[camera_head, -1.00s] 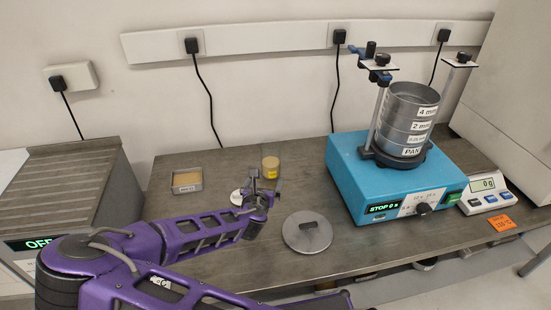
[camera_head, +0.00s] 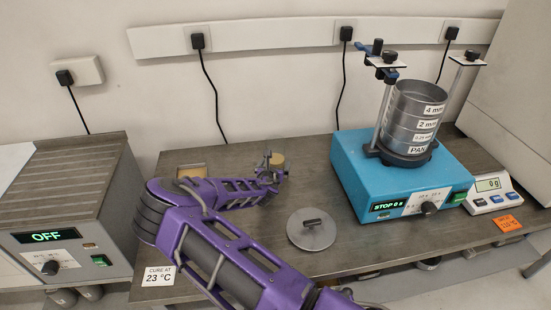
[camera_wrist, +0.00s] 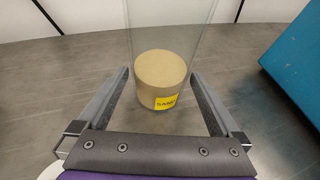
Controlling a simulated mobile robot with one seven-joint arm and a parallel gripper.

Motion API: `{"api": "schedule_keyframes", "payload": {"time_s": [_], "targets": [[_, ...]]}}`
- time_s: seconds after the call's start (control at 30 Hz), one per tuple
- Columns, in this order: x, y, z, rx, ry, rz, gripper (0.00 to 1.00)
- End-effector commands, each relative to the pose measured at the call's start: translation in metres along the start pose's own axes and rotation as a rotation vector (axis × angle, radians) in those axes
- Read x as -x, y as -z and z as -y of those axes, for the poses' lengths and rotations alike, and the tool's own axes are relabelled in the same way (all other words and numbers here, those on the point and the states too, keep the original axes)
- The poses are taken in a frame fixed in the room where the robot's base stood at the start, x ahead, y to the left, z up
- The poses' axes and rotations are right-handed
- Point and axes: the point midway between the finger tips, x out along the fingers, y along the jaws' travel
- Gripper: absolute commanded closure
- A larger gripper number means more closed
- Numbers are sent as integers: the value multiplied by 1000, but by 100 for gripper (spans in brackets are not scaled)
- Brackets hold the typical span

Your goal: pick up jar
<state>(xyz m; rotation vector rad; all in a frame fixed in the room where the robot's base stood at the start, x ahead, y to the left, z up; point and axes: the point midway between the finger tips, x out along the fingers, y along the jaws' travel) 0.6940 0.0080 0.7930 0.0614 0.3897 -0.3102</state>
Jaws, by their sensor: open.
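The jar (camera_wrist: 162,72) is a clear cylinder filled with tan sand, with a yellow "SAND" label on its front. It stands upright on the dark bench, and its clear upper part reaches the top of the wrist view. My gripper (camera_wrist: 158,76) is open, with one finger on each side of the jar. I cannot tell whether either finger touches it. In the head view the jar (camera_head: 278,160) is partly hidden behind my gripper (camera_head: 268,163) near the back of the bench.
A small tray (camera_head: 190,172) stands left of the jar, partly behind my arm. A round metal lid (camera_head: 311,240) lies in front. A blue shaker (camera_head: 400,188) with a sieve stack (camera_head: 411,115) stands right, beside a scale (camera_head: 493,197). A grey heater (camera_head: 60,215) stands left.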

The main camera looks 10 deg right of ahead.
Motion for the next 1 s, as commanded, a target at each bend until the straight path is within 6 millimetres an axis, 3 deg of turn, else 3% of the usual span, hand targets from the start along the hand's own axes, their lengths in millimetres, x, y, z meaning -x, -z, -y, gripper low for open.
{"api": "schedule_keyframes", "payload": {"time_s": [0.2,0.47,0.57,1.0], "targets": [[-25,0,0,-1,0,0,0],[-27,0,0,0,0,0,0],[-27,0,0,0,0,0,14],[-27,0,0,0,0,0,94]]}}
